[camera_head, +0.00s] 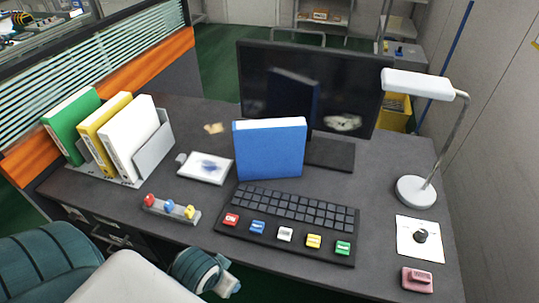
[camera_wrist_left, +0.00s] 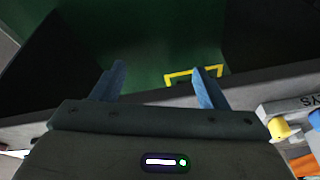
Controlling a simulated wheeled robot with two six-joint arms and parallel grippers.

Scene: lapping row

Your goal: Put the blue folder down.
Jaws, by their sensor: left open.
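The blue folder (camera_head: 269,150) stands upright on the desk (camera_head: 385,235), between the keyboard and the dark monitor, with no gripper touching it. My left gripper (camera_wrist_left: 160,70) shows in the left wrist view with its two blue fingers spread and nothing between them. Green floor and part of the desk's edge lie beyond the fingers. The blue folder cannot be made out in that view. My right gripper is not in view.
A rack (camera_head: 152,160) holds green, yellow and white folders at the left. The keyboard (camera_head: 290,215) lies in front of the blue folder. The monitor (camera_head: 350,95) is behind it. A white pad (camera_head: 205,168), knob block (camera_head: 170,209) and lamp (camera_head: 416,192) stand around.

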